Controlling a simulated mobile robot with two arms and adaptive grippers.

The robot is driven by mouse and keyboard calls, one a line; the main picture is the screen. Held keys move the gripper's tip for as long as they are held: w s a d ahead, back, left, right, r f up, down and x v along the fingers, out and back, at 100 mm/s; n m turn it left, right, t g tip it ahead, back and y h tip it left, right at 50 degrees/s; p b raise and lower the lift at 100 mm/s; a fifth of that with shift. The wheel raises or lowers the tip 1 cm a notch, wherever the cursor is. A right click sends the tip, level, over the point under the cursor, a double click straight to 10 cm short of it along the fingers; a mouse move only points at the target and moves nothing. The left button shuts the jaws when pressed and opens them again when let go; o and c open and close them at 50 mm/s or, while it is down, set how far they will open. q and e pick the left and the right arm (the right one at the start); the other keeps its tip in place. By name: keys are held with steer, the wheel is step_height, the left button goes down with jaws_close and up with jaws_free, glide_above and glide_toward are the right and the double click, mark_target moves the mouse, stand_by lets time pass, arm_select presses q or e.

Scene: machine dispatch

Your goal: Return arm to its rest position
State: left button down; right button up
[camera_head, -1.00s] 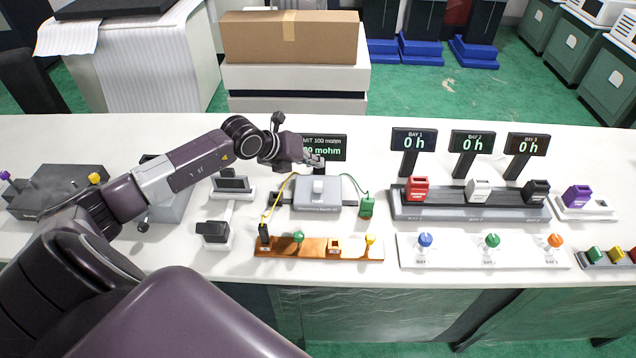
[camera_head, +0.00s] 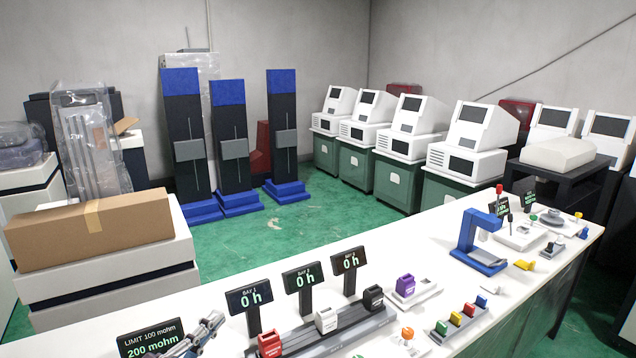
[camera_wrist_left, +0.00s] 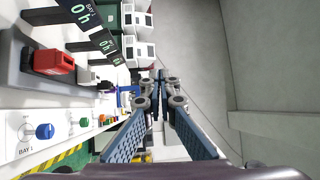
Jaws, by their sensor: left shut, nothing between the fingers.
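My left gripper (camera_head: 212,322) shows at the bottom edge of the head view, just right of the resistance display (camera_head: 152,340), which reads 200 mohm. Most of the left arm is out of frame. In the left wrist view my left gripper (camera_wrist_left: 159,78) has its two fingers together at the tips, with nothing between them. It points along the bench, with the red block (camera_wrist_left: 52,62) and the blue knob (camera_wrist_left: 44,131) to its left. My right gripper is in neither view.
The white bench (camera_head: 407,262) runs to the right. Bay displays reading 0 h stand behind the red block (camera_head: 269,343), white block (camera_head: 326,319) and black block (camera_head: 373,297). A purple block (camera_head: 405,285) and blue stand (camera_head: 478,240) are farther right. A cardboard box (camera_head: 60,236) is behind.

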arm_select(q)
steer(key=s+a+f+n+y, duration=0.35)
steer(key=a+n+y, duration=0.55)
steer(key=n, duration=0.4)
steer(key=s+a+f+n+g+y, duration=0.1)
steer(key=s+f+n+g+y, duration=0.2)
steer(key=s+f+n+g, duration=0.35)
steer(key=s+d+f+g+h, duration=0.2)
steer(key=s+d+f+g, duration=0.4)
steer(key=s, duration=0.5)
steer(key=s+d+f+g+h, duration=0.2)
steer(key=s+d+f, duration=0.3)
steer(key=s+f, duration=0.5)
steer(key=s+f+b, duration=0.3)
steer(key=f, duration=2.6)
steer(key=s+a+f+g+b, duration=0.1)
steer(key=s+f, duration=0.7)
steer(key=s+a+f+g, duration=0.1)
steer(key=s+a+f, duration=0.1)
steer(key=s+f, duration=0.6)
steer(key=shift+s+a+b, duration=0.25)
steer(key=shift+a+b, duration=0.05)
steer(key=shift+b, duration=0.1)
